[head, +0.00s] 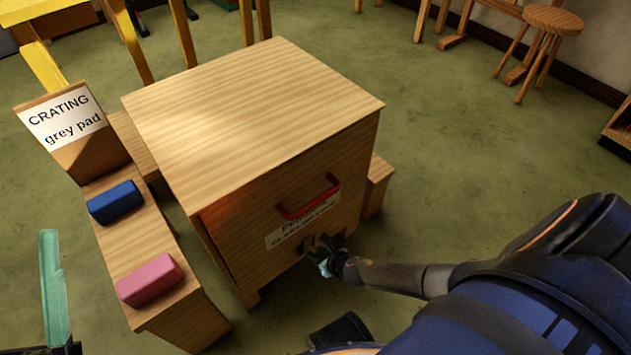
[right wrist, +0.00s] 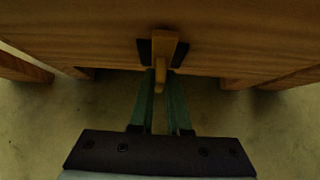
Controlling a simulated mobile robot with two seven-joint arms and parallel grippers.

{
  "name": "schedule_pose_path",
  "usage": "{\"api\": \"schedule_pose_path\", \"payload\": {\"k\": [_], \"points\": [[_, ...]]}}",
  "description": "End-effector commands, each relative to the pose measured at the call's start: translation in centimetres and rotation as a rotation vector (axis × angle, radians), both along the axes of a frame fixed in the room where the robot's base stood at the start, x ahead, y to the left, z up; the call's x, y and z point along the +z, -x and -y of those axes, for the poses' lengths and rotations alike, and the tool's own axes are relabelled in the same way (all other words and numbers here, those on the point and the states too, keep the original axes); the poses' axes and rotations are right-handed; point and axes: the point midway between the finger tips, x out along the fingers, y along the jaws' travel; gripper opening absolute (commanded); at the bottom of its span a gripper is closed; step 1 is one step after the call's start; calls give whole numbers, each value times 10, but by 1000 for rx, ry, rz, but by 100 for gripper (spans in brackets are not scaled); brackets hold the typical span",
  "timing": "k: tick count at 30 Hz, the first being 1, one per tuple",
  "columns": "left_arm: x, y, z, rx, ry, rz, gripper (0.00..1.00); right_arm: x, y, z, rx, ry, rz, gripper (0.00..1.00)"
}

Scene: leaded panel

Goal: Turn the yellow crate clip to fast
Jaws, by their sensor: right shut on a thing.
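The wooden crate (head: 245,100) stands on the green floor. Its front has a red handle (head: 308,212) and a white label partly hidden by the handle. The yellow crate clip (right wrist: 161,72) is at the crate front's lower edge in the right wrist view, between two dark blocks, its narrow end pointing down. My right gripper (head: 322,254) is at the low front of the crate, shut on the clip; its green fingers (right wrist: 161,100) lie on either side of it. In the head view the gripper hides the clip. One teal finger of my left gripper (head: 52,290) shows at the left edge.
A low wooden bench (head: 142,232) left of the crate holds a blue block (head: 115,203) and a pink block (head: 150,280). A sign (head: 62,118) there reads "CRATING grey pad". A round stool (head: 552,20) stands far right. The floor between is clear.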

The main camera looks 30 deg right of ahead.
Motion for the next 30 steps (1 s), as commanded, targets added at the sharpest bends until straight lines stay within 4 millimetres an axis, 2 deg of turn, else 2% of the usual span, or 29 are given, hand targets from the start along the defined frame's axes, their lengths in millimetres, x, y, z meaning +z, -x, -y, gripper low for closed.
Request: {"api": "schedule_pose_path", "payload": {"k": [3,4,11,21,26,30], "points": [[0,0,0,0,-1,0,50,1,-2,0,-2,-2,3,0],[0,0,0,0,-1,0,50,1,-2,0,-3,-2,3,18],[0,0,0,0,-1,0,50,1,-1,0,-1,0,2,44],[5,0,0,-1,1,-1,50,5,3,0,-1,2,0,45],[24,0,-1,-7,15,-1,50,23,19,2,1,2,-1,45],[47,2,-4,-16,36,9,50,46,40,4,0,2,-2,45]]}}
